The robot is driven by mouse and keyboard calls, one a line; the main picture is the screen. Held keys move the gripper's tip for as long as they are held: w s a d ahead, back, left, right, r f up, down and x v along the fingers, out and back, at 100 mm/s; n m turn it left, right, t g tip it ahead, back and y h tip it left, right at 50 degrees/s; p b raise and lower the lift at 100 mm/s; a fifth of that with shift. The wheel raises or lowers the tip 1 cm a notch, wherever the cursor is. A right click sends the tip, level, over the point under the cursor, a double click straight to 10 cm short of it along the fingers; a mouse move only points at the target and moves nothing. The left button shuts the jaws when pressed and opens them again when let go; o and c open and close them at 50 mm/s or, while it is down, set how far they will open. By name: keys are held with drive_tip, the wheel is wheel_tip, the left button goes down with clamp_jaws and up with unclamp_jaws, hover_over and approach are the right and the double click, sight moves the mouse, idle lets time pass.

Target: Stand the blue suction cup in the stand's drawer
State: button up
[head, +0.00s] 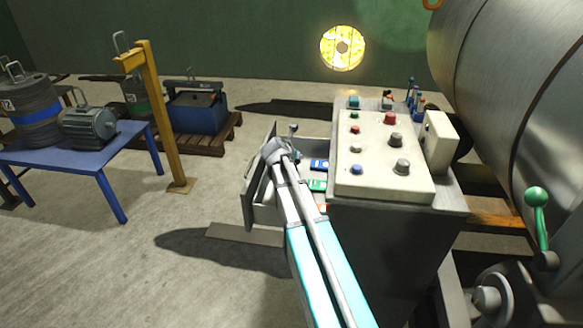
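The stand (385,225) is a dark grey cabinet right of centre. Its drawer (257,185) is pulled out to the left. My arm reaches over the drawer, and my gripper (279,150) is at its far end, above or just inside the drawer. The fingers are too small and hidden by the wrist, so I cannot tell if they hold anything. A small blue object (419,104), possibly the blue suction cup, is among small items at the back right of the stand's top. I cannot make out its shape.
The drawer holds a blue flat item (319,164) and a green one (317,185). A sloped button panel (380,165) covers much of the stand's top. A large metal drum (510,80) is at right. A yellow post (163,115) and blue table (85,150) are left.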

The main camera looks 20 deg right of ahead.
drive_tip(key=shift+f, duration=0.1)
wheel_tip(320, 180, down, 4)
drive_tip(key=b, duration=0.3)
drive_tip(key=shift+r+b, duration=0.25)
drive_tip(key=shift+b, duration=0.15)
drive_tip(key=o, duration=1)
drive_tip(key=shift+o, duration=0.2)
drive_tip(key=shift+r, duration=0.1)
drive_tip(key=p+v, duration=0.7)
drive_tip(key=v, duration=0.5)
